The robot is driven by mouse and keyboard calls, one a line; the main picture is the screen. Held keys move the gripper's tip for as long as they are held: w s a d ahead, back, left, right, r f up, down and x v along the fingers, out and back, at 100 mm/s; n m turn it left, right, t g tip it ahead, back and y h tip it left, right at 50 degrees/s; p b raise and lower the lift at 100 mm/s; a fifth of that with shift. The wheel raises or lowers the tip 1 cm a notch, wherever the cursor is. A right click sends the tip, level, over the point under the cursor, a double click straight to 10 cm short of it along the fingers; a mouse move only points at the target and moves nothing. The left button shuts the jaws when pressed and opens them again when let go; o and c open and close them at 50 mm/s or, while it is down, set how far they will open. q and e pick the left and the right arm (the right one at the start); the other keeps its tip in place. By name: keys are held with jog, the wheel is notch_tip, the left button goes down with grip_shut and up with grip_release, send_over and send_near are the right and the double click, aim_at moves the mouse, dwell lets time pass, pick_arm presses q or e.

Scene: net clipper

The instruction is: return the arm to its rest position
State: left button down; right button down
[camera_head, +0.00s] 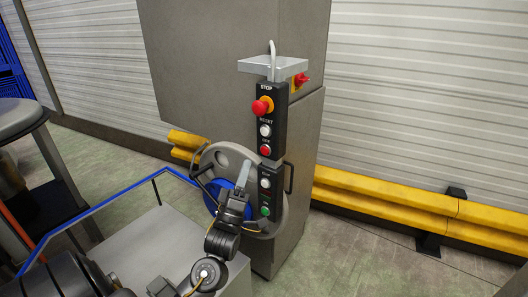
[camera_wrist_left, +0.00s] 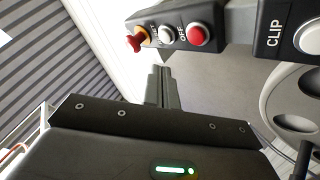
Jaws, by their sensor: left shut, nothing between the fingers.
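My left arm reaches in from the lower left of the head view. Its left gripper (camera_head: 243,172) points up, with the fingers shut and empty, in front of the handwheel and just left of the lower button box. In the left wrist view the closed fingers (camera_wrist_left: 163,85) show as a narrow pair with nothing between them. The black control panel (camera_head: 270,130) carries a red stop knob (camera_head: 262,107), a white reset button (camera_head: 265,131) and a red off button (camera_head: 265,150). A white CLIP button (camera_wrist_left: 312,38) shows in the wrist view. My right gripper is not in view.
The grey machine housing (camera_head: 235,55) stands behind the panel. A grey handwheel (camera_head: 225,152) with a blue part (camera_head: 222,192) is close to the gripper. A yellow guard rail (camera_head: 400,200) runs along the wall. A grey-topped table with a blue edge (camera_head: 100,206) is at left.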

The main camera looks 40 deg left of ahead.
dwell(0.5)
